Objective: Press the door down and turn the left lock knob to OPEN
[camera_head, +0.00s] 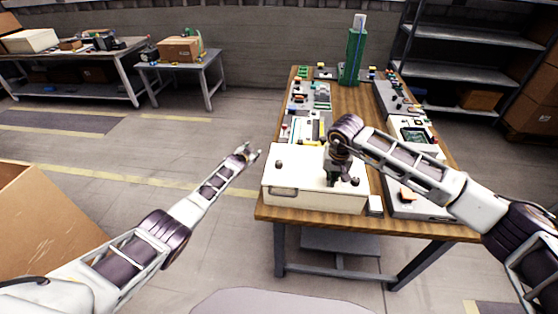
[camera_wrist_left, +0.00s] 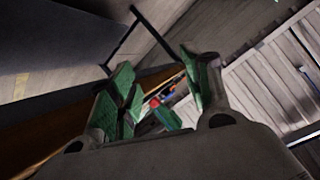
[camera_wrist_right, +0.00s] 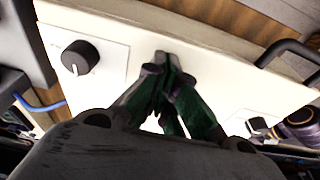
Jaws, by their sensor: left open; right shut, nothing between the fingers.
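The white box (camera_head: 312,203) with a flat top door stands at the near left corner of the wooden table. A dark handle (camera_head: 283,192) is on its front face. The left lock knob (camera_head: 279,163) is at the top's left; it also shows in the right wrist view (camera_wrist_right: 257,126). The right knob (camera_wrist_right: 80,57) sits on a pale plate; its pointer mark shows. My right gripper (camera_head: 333,182) is shut and empty, pointing down at the top between the knobs; contact is unclear. My left gripper (camera_head: 250,153) is open in the air left of the box.
The wooden table (camera_head: 350,100) carries several devices behind the box and a green tower (camera_head: 354,55) at the far end. A grey device (camera_head: 415,208) stands right of the box. A cardboard box (camera_head: 45,215) is at the left.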

